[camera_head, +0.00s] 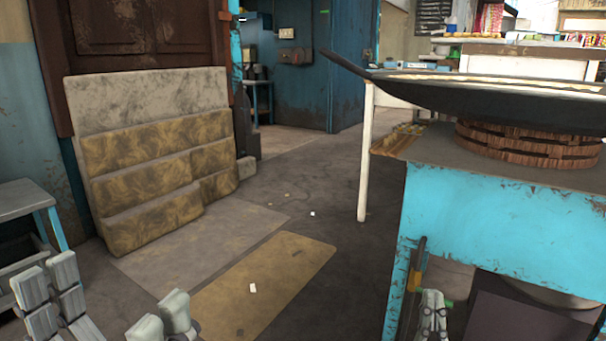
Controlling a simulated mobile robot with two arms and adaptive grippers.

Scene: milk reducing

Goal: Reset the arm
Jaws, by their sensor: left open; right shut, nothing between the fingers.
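My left gripper (106,303) shows at the bottom left of the head view. Its pale fingers stand wide apart with only floor visible between them. My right gripper (433,313) shows at the bottom right, in front of the turquoise stand (490,220). Its fingers are close together and hold nothing. Most of both arms is outside the view.
A large dark wok (480,98) sits on a wooden ring (530,147) on the stand at the right. A blue-legged stool (27,199) is at the left edge. Stained cushions (150,165) lean at the left wall. The middle floor (322,215) is mostly clear.

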